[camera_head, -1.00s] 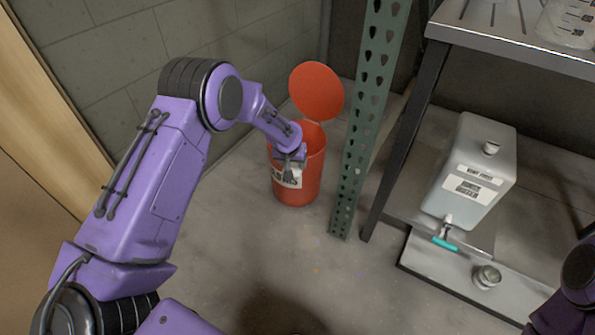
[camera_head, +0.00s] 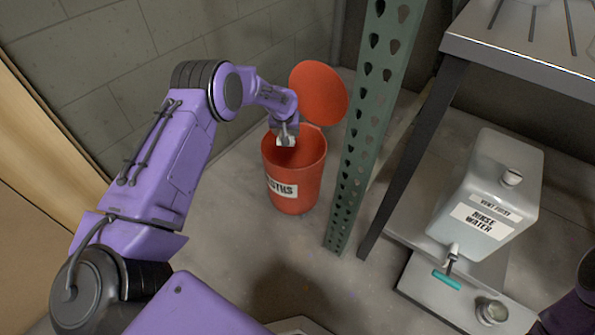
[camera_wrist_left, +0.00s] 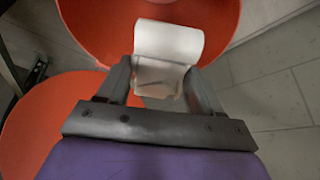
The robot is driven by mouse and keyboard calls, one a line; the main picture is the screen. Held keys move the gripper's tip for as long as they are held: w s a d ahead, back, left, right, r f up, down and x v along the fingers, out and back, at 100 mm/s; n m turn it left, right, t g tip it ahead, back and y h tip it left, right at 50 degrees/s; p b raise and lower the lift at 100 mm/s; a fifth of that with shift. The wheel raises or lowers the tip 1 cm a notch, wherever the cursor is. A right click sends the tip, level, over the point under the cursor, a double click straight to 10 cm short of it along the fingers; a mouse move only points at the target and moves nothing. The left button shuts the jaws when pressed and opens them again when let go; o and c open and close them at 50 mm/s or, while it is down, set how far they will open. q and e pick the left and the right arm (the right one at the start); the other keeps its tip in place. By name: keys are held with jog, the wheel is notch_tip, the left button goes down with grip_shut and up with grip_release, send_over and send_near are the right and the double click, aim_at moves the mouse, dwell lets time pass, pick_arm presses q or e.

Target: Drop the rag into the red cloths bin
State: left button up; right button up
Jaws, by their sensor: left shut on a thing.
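The red cloths bin (camera_head: 296,185) stands on the floor against the wall, its round lid (camera_head: 319,92) swung up and open. My left gripper (camera_head: 286,140) is over the mouth of the bin, near its back rim. In the left wrist view my left gripper (camera_wrist_left: 163,88) is shut on the white rag (camera_wrist_left: 168,42), with the red inside of the bin beyond it. My right gripper is not in view.
A green perforated post (camera_head: 362,150) stands close to the right of the bin. Right of it is a metal shelf (camera_head: 515,45) with a rinse water container (camera_head: 490,190) below. A block wall (camera_head: 130,70) lies behind my left arm. Floor in front of the bin is clear.

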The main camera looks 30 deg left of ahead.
pick_arm(q)
jog(key=f+b, duration=0.1)
jog(key=f, duration=0.1)
jog(key=f+b, duration=0.1)
jog(key=b, duration=0.1)
jog(key=f+b, duration=0.1)
jog(key=f, duration=0.1)
jog(key=shift+w+d+f+b, duration=0.2)
jog(key=shift+d+f+b, duration=0.15)
jog(key=shift+d+b, duration=0.05)
jog(key=o, duration=1)
jog(key=shift+s+r, duration=0.1)
jog(key=p+v, duration=0.4)
jog(key=v, duration=0.6)
jog(key=shift+r, duration=0.2)
